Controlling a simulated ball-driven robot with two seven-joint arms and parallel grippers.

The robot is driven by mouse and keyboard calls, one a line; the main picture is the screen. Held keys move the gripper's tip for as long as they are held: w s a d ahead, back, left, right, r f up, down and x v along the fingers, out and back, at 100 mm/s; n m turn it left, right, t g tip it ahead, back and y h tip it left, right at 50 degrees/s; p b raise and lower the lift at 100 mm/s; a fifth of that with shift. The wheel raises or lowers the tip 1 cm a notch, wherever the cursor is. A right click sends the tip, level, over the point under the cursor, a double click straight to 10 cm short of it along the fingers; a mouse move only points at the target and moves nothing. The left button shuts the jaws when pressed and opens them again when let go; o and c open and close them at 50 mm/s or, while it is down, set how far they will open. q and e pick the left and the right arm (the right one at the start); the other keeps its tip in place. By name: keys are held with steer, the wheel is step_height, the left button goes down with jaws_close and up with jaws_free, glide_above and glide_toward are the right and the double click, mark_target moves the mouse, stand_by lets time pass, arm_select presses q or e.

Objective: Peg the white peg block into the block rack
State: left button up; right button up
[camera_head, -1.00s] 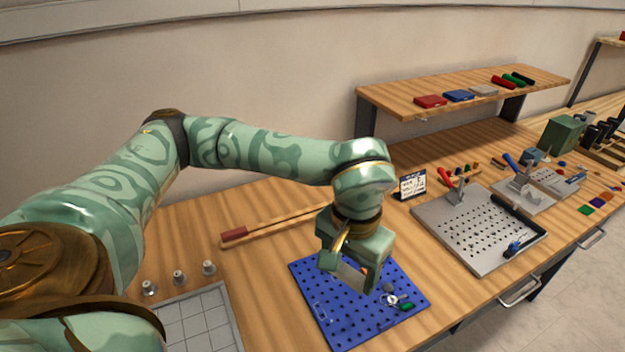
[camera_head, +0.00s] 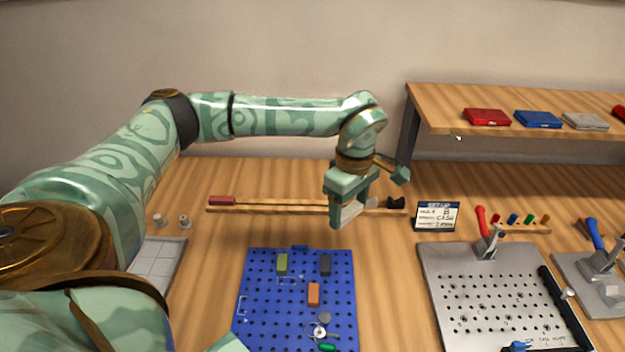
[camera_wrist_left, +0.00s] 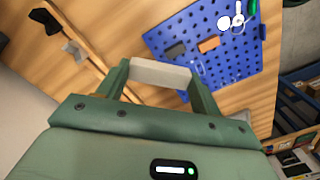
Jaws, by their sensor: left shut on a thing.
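My left gripper (camera_head: 346,211) is shut on the white peg block (camera_head: 351,213) and holds it up near the long wooden rail at the back of the table. The block also shows pale between the two green fingers in the left wrist view (camera_wrist_left: 160,73). The long wooden rail (camera_head: 270,207), which looks like the block rack, has a red piece (camera_head: 222,201) at its left end and a dark piece (camera_head: 396,202) at its right end. The gripper hides part of the rail, and whether the block touches it cannot be told.
A blue pegboard (camera_head: 262,318) in front carries a yellow-green block (camera_head: 282,264), a dark grey block (camera_head: 325,265) and an orange block (camera_head: 314,294). A setup card (camera_head: 437,216) and a grey perforated plate (camera_head: 470,325) stand to the right. A raised shelf (camera_head: 450,120) is behind.

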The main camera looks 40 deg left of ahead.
arm_select(q)
steer(key=w+a+f+n+b, duration=0.2)
steer(key=a+f+n, duration=0.2)
steer(key=n, duration=0.5)
steer(key=w+a+f+n+b, duration=0.3)
steer(key=a+n, duration=0.4)
steer(key=n, duration=0.1)
steer(key=w+a+f+n+b, duration=0.2)
steer(key=a+n, duration=0.4)
steer(key=n, duration=0.3)
steer(key=shift+w+a+f+n+b, duration=0.2)
steer(key=shift+f+b, duration=0.15)
steer(key=shift+f, duration=0.35)
steer(key=shift+w+a+f+n+b, duration=0.1)
steer(key=shift+w+a+f+b, duration=0.15)
steer(key=shift+f, duration=0.4)
steer(key=shift+d+f, duration=0.1)
steer(key=shift+f, duration=0.65)
arm_select(e)
step_height(320, 180, down, 8)
steer(key=s, duration=0.2)
steer(key=shift+s+f+g, duration=0.15)
steer(key=shift+f+g, duration=0.1)
steer(key=shift+g, duration=0.05)
arm_select(q)
steer(key=shift+f, duration=0.6)
steer(key=o, duration=1)
steer(key=shift+o, duration=0.2)
